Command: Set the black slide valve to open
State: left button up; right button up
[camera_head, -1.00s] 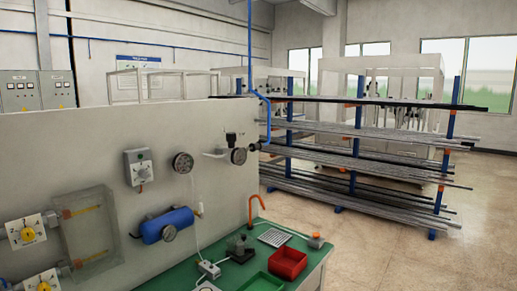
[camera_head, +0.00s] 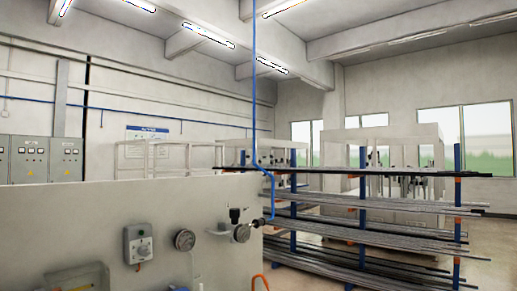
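Small black fittings stand on the upper right of the grey panel (camera_head: 70,217). One is an upright black part (camera_head: 235,214) above a round gauge (camera_head: 241,233). Another is a dark fitting (camera_head: 258,222) at the panel's right edge, where the blue hose (camera_head: 272,190) comes down. They are too small to tell which is the black slide valve or how its slide is set. Neither of my grippers is in view.
A grey switch box (camera_head: 138,243) and another gauge (camera_head: 185,239) are on the panel to the left. A rack of long metal bars (camera_head: 375,203) stands behind at the right. Open floor (camera_head: 495,245) shows at the far right.

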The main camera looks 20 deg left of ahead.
aim_at(261, 221)
jog(key=i+l+u, duration=0.2)
jog(key=i+l, duration=0.5)
jog(key=l, duration=0.1)
